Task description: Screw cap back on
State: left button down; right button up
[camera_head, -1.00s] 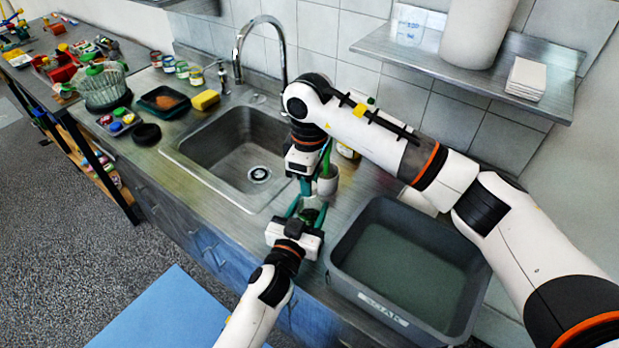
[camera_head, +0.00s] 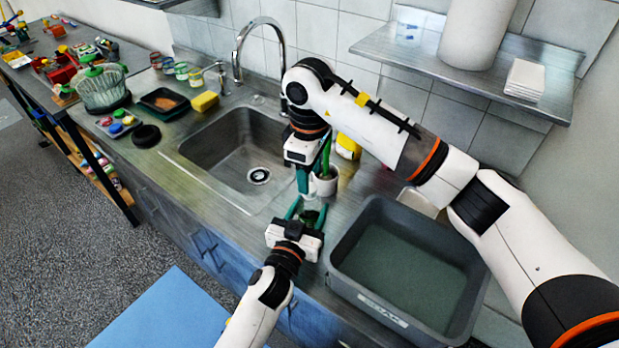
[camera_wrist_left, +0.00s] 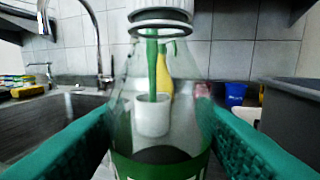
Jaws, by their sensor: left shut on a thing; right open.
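A clear bottle with a green label (camera_wrist_left: 160,130) stands upright between the teal fingers of my left gripper (camera_head: 308,210). My right gripper (camera_head: 303,180) is open and points down just above the bottle. The bottle is small and partly hidden by the fingers in the head view.
A white pot (camera_head: 325,187) with a green handle stands close behind the right gripper. A grey soak tub (camera_head: 345,292) is to the right, the sink (camera_head: 215,160) to the left. A yellow item (camera_head: 348,147) stands behind. A wall shelf (camera_head: 400,48) hangs above.

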jog(key=shift+r, duration=0.95)
jog(key=shift+c, duration=0.4)
